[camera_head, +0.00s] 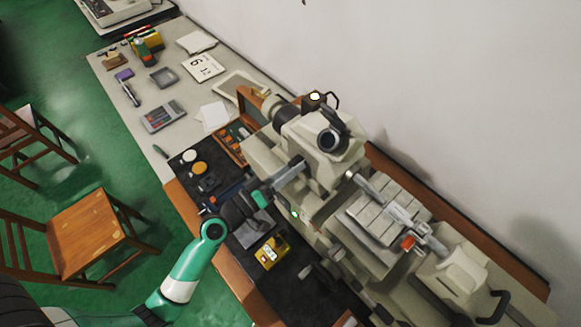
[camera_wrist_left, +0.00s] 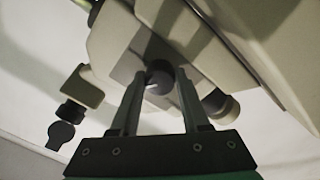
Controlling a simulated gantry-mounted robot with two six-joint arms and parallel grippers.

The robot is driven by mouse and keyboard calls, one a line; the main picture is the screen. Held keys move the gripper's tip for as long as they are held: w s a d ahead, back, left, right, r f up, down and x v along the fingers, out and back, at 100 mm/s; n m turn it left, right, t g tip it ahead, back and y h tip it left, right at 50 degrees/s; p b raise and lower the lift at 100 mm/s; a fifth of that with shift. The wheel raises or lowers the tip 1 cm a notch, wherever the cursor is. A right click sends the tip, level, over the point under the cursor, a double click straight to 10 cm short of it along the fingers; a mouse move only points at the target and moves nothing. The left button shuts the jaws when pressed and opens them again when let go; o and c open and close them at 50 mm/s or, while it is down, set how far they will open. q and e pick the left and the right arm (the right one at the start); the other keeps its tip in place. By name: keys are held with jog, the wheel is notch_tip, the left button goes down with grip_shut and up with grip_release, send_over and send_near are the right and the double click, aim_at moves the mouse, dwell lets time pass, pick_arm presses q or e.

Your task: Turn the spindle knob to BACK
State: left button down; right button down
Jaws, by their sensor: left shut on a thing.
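The spindle knob (camera_wrist_left: 160,76) is a small dark round knob with a pale pointer line, on the pale housing of the machine. In the left wrist view it sits between the fingertips of my left gripper (camera_wrist_left: 160,82), which is shut on it. The pointer line lies roughly level, toward the left. No BACK mark can be read. In the head view my left gripper (camera_head: 299,165) reaches the near side of the beige machine (camera_head: 318,138), and the knob is hidden there. My right gripper is not in view.
A yellow box (camera_head: 271,251) lies on the dark mat before the machine. A wooden tray of small parts (camera_head: 236,138) stands beside the mat. A calculator-like device (camera_head: 163,116) and papers lie farther along the bench. A wooden chair (camera_head: 88,236) stands on the green floor.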

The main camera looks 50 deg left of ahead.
pick_arm(q)
jog(key=n+p, duration=0.1)
jog(key=n, duration=0.6)
jog(key=shift+r+y, duration=0.1)
jog(key=shift+y, duration=0.3)
jog(key=shift+c, duration=1.9)
grip_release()
jog(key=shift+f, duration=0.2)
